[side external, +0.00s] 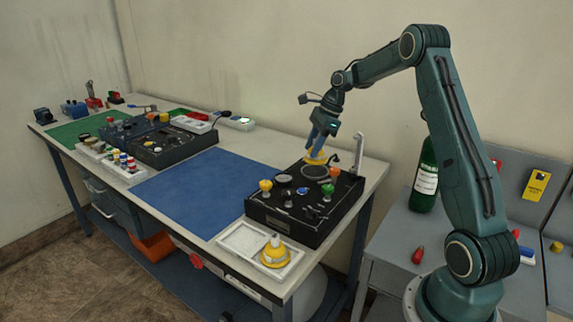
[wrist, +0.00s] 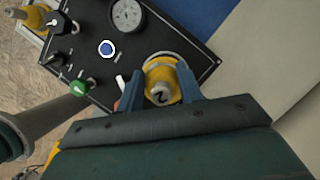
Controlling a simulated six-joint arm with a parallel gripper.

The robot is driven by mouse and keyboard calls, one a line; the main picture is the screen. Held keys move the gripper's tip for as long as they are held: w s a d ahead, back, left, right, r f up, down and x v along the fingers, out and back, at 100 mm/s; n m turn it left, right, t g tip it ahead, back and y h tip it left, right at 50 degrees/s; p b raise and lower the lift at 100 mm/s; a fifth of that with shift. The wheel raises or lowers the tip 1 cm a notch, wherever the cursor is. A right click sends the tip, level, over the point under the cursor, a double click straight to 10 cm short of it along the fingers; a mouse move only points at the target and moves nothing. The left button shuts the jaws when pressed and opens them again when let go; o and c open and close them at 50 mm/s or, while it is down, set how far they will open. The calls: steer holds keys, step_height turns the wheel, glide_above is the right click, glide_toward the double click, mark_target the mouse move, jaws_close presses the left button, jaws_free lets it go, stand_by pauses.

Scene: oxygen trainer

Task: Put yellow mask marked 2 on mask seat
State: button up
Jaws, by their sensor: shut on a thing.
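The yellow mask marked 2 (wrist: 160,69) is between the two blue fingers of my gripper (wrist: 160,86), and its pale tip with the "2" faces the wrist camera. In the side view my gripper (side external: 318,147) points down over the back of the black panel box (side external: 270,207), shut on the yellow mask (side external: 316,159). A dark round ring (side external: 315,171), which looks like the mask seat, lies just below the mask. I cannot tell whether they touch. In the wrist view the mask and my gripper hide what is under them.
A second yellow mask (side external: 275,254) sits in a white tray (side external: 240,241) at the bench's front. Knobs, a green knob (wrist: 82,87) and a gauge (wrist: 127,14) stand on the panel. A thin grey post (side external: 359,153) rises behind. The blue mat (side external: 205,190) is clear.

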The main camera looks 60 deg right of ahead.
steer(key=shift+f, duration=1.95)
steer(key=o, duration=1.1)
steer(key=shift+c, duration=0.2)
steer(key=v, duration=1.3)
steer(key=shift+s+r, duration=0.15)
steer(key=shift+r, duration=0.15)
